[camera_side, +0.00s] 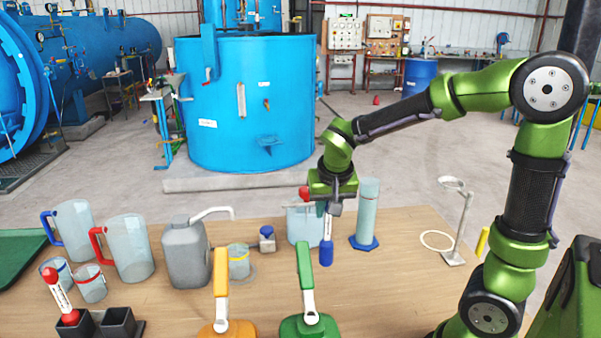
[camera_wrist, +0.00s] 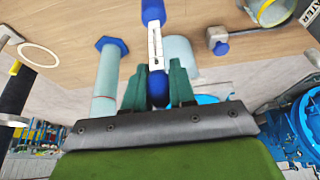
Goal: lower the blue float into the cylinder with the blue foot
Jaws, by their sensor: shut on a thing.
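The blue float hangs upright from my gripper (camera_side: 331,207), which is shut on its blue upper end. Its pale marked stem and blue lower bulb (camera_side: 326,252) hang below the fingers. In the wrist view the float's stem (camera_wrist: 155,45) runs away from between my dark green fingers (camera_wrist: 156,74). The clear cylinder (camera_side: 368,207) with the blue foot (camera_side: 364,242) stands upright on the table, right of the float in the side view. In the wrist view the cylinder (camera_wrist: 106,78) is left of the float, apart from it. The float is outside the cylinder.
A clear beaker (camera_side: 303,226) stands behind the float. A ring stand (camera_side: 460,230) and a flat ring (camera_side: 436,240) are to the right. Orange (camera_side: 220,275) and green (camera_side: 304,270) handled items stand in front. A grey jerrycan (camera_side: 186,255), jugs, and a red float (camera_side: 58,287) are left.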

